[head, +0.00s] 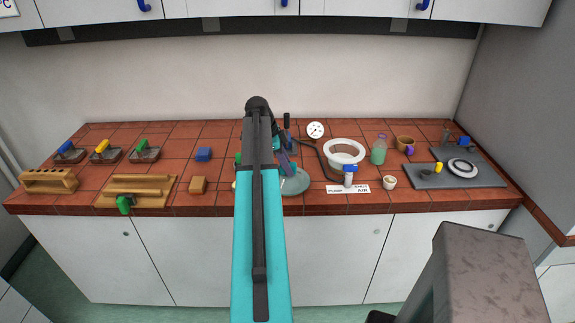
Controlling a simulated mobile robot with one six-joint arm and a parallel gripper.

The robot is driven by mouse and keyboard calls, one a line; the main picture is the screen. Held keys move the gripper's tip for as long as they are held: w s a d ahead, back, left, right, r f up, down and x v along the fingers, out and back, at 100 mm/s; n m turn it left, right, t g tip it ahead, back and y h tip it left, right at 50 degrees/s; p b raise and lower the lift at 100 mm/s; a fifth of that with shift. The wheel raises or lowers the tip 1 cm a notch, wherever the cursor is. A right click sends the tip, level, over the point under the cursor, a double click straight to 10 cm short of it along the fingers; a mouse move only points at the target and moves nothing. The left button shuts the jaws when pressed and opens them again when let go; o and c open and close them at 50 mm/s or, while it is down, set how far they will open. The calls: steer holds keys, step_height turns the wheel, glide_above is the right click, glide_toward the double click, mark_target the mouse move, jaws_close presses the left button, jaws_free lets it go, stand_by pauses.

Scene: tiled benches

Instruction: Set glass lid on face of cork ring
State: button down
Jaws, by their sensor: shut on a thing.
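The glass lid (296,185) is a pale green, see-through disc near the front of the tiled bench, just right of my arm. My gripper (289,163) is above it, partly hidden by my arm, and is shut on the lid's top. The lid is low over the tiles; I cannot tell whether it touches anything below. A short brown round thing (405,141) at the back right may be the cork ring. I cannot be sure, and the area under and left of the lid is hidden.
A white ring-shaped vessel (344,147), a green bottle (379,151), a small white cup (389,183) and a blue-capped vial (349,176) stand right of the lid. A dial gauge (315,130) is behind. A grey tray (485,178) lies far right. Wooden racks (137,190) are left.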

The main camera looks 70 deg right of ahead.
steer(key=shift+f, duration=0.25)
steer(key=shift+f, duration=0.1)
steer(key=c, duration=1.6)
jaws_free()
steer(key=shift+o, duration=0.2)
steer(key=shift+r, duration=0.2)
steer(key=b+v, duration=0.3)
steer(key=v, duration=0.8)
steer(key=shift+w+r, duration=0.2)
steer(key=shift+r, duration=0.15)
steer(key=shift+a+r, duration=0.1)
